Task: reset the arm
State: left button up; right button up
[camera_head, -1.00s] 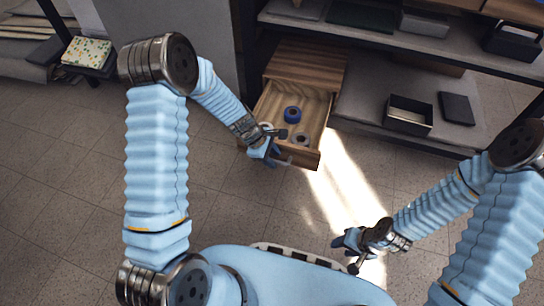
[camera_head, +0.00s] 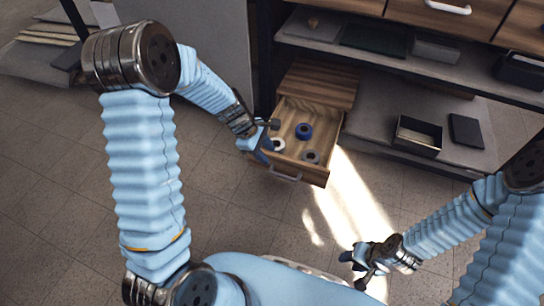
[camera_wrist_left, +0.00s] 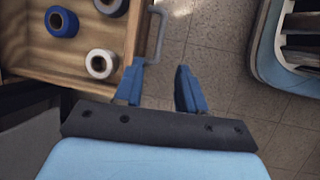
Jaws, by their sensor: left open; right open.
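My left gripper (camera_head: 262,138) is open and empty beside the left front corner of an open wooden drawer (camera_head: 318,174). In the left wrist view my left gripper (camera_wrist_left: 160,88) has its two blue fingers apart over the floor, close to the drawer's metal handle (camera_wrist_left: 155,36). The drawer holds a blue roll (camera_head: 304,131), a white roll (camera_head: 278,144) and a grey roll (camera_head: 311,156). My right gripper (camera_head: 356,264) is open and empty above the floor at the lower right, well away from the drawer.
A shelf unit (camera_head: 400,63) stands behind the drawer. Its lower shelf bears an open black box (camera_head: 418,136) and a dark flat box (camera_head: 466,130). Tiled floor (camera_head: 240,210) lies clear in front of the drawer.

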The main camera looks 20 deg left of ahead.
pick_arm(q)
jog(key=shift+s+a+r, duration=0.1)
jog(key=shift+r, duration=0.2)
jog(key=s+d+f+m+p, duration=0.4)
jog(key=s+m, duration=0.3)
jog(key=s, duration=0.2)
jog(key=s+d+f+m+g+p, duration=0.1)
jog(key=s+d+f+m+p, duration=0.3)
jog(key=s+m, duration=0.4)
jog(key=shift+s+d+f+m, duration=0.25)
jog(key=shift+s+d+m, duration=0.05)
jog(key=shift+s+d, duration=0.45)
